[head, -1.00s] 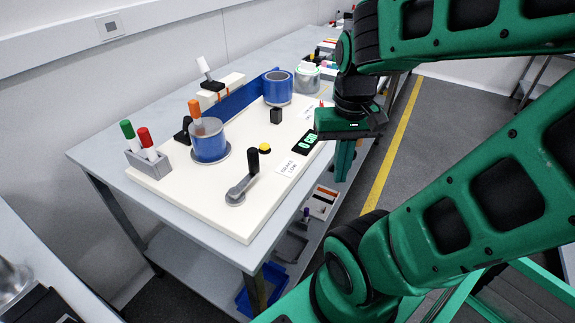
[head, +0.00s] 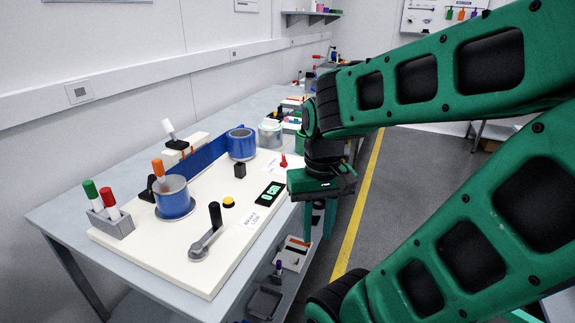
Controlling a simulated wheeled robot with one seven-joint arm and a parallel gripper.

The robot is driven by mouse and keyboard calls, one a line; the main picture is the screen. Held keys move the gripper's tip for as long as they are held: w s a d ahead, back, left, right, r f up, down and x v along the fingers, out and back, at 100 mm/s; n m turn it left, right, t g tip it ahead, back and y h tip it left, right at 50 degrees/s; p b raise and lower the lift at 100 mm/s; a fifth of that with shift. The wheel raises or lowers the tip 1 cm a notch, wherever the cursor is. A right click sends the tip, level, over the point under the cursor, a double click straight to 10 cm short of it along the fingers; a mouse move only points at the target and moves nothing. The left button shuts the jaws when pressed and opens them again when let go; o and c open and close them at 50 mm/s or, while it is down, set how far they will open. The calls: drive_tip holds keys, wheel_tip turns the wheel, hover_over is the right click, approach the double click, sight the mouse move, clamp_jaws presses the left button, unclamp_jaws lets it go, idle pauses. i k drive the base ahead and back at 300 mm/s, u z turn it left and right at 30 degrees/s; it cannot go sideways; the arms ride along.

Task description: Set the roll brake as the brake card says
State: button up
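The brake card (head: 257,222) is a small white card at the front right of the cream board (head: 140,243); its text seems to read "BRAKE LOW". Left of it, a grey lever (head: 200,250) with an upright black grip lies on the board; I cannot tell its setting. A blue roll (head: 174,206) is at the front left and another blue roll (head: 241,144) at the back, with blue web between them. A black display (head: 269,194) shows green digits, too small to read surely. My gripper (head: 318,235) points down, open and empty, right of the board by the table edge.
A yellow button (head: 229,202), a black block (head: 240,170) and a red pointer (head: 284,160) stand on the board. A grey holder (head: 112,226) with green and red markers is at the left. Bins (head: 265,302) sit on the lower shelf. The aisle floor at right is clear.

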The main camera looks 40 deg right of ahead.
sight(284, 164)
drive_tip(key=u, duration=0.05)
drive_tip(key=k, duration=0.35)
drive_tip(key=u, duration=1.95)
drive_tip(key=k, duration=0.9)
drive_tip(key=z, duration=1.95)
drive_tip(key=i, duration=1)
